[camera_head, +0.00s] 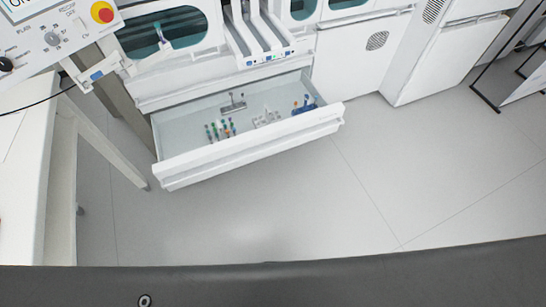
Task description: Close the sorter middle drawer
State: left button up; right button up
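The sorter (345,65) is a white machine at the top of the head view. One wide white drawer (250,146) is pulled out of its front, low and left of centre. Inside the open drawer are several small tubes (220,130) with coloured caps, a grey rack piece (233,104) and blue items (306,105) at the right end. I cannot tell from this view whether this drawer is the middle one. Neither of my grippers shows in the view.
A white table (45,190) stands at the left. A control panel with a red button (102,12) is above it. A tray with long channels (258,40) juts out above the drawer. The grey floor (330,200) in front is clear. A black-framed stand (515,80) is at the far right.

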aim_at(185, 156)
jog(key=z, duration=0.15)
jog(key=i, duration=1.25)
jog(key=u, duration=0.2)
